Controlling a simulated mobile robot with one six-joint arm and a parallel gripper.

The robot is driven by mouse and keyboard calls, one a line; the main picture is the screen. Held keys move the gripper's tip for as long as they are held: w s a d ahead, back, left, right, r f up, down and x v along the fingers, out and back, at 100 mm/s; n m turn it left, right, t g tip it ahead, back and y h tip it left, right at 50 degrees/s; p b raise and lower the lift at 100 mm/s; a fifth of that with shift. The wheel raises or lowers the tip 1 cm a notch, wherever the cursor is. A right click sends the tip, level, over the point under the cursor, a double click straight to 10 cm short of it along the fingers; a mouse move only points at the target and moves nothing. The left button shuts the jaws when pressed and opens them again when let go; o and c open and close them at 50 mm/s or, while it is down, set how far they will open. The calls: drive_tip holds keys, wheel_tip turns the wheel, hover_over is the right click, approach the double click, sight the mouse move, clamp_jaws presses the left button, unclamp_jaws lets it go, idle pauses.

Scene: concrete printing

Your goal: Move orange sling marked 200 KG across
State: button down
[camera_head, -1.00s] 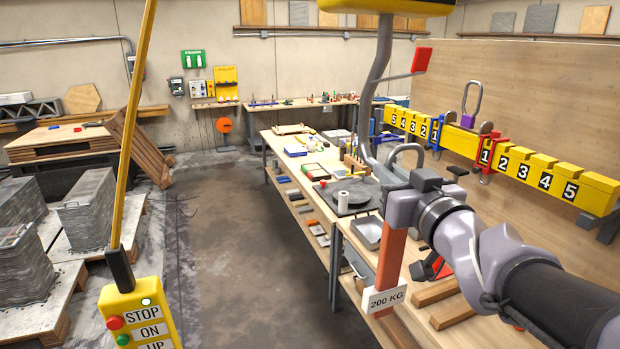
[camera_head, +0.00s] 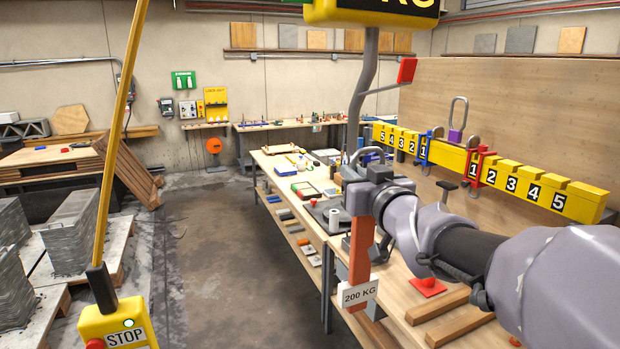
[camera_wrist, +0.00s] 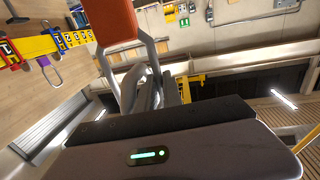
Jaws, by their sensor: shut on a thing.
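The orange sling (camera_head: 360,255) hangs down from my gripper (camera_head: 368,192), with its white 200 KG tag (camera_head: 357,294) at the lower end. My gripper is shut on the sling's upper part. In the wrist view, the orange sling (camera_wrist: 116,22) shows at the top, just beyond the fingers. A grey hoist hook (camera_head: 357,95) hangs under a yellow block; its lower bend is close to my gripper and partly hidden by it. I cannot tell whether they touch. The yellow beam (camera_head: 520,180), numbered 1 to 5 on each side, stands right, with blue and red sliders.
The long workbench (camera_head: 400,268) with tools and timber pieces (camera_head: 437,305) lies below and behind the sling. The yellow pendant control (camera_head: 118,330) hangs at lower left. Pallets with grey blocks stand at left. The floor (camera_head: 225,260) between is clear.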

drive_tip(key=shift+w+a+f+b, duration=0.1)
drive_tip(key=shift+w+f+b, duration=0.1)
drive_tip(key=shift+f+b, duration=0.5)
drive_tip(key=shift+w+a+f+b, duration=0.1)
drive_tip(key=shift+w+f+b, duration=0.1)
drive_tip(key=shift+f+b, duration=0.45)
drive_tip(key=shift+w+f+b, duration=0.2)
drive_tip(key=shift+f+b, duration=0.45)
drive_tip(key=shift+f, duration=0.05)
drive_tip(key=c, duration=1.4)
unclamp_jaws()
